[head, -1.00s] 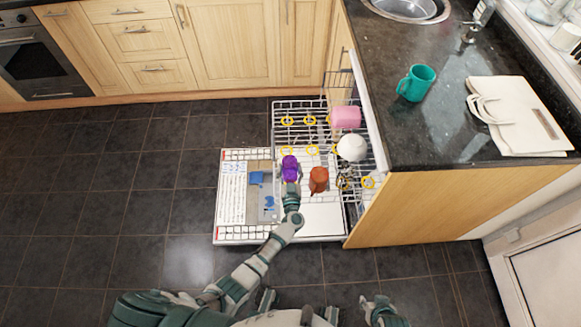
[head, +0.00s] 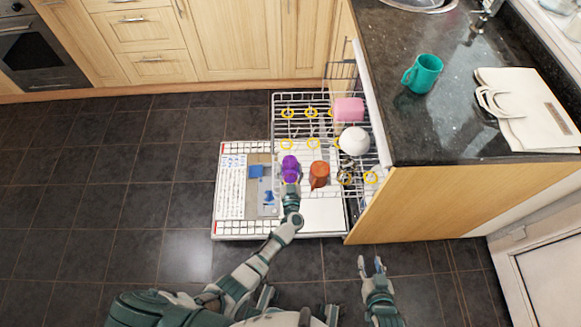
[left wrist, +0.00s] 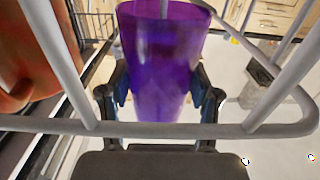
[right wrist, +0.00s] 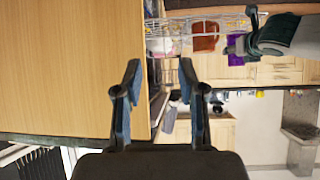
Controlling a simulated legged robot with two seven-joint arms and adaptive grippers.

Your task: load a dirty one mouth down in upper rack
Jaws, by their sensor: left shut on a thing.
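A purple cup (head: 290,168) is at the left side of the dishwasher's pulled-out upper rack (head: 300,98). My left gripper (head: 291,181) is shut on the cup (left wrist: 162,60), one finger on each side. In the left wrist view the cup's wide end is at the top and its narrow end lies between the fingers. Rack wires cross in front of it; whether it rests on the rack I cannot tell. My right gripper (head: 371,264) is open and empty, in front of the wooden end panel. Its fingers are apart in the right wrist view (right wrist: 160,85).
An orange cup (head: 319,174) stands just right of the purple one. A white round piece (head: 354,140) and a pink cup (head: 348,109) are further right in the rack. A teal mug (head: 422,73) and a white bag (head: 528,108) are on the dark counter (head: 440,130).

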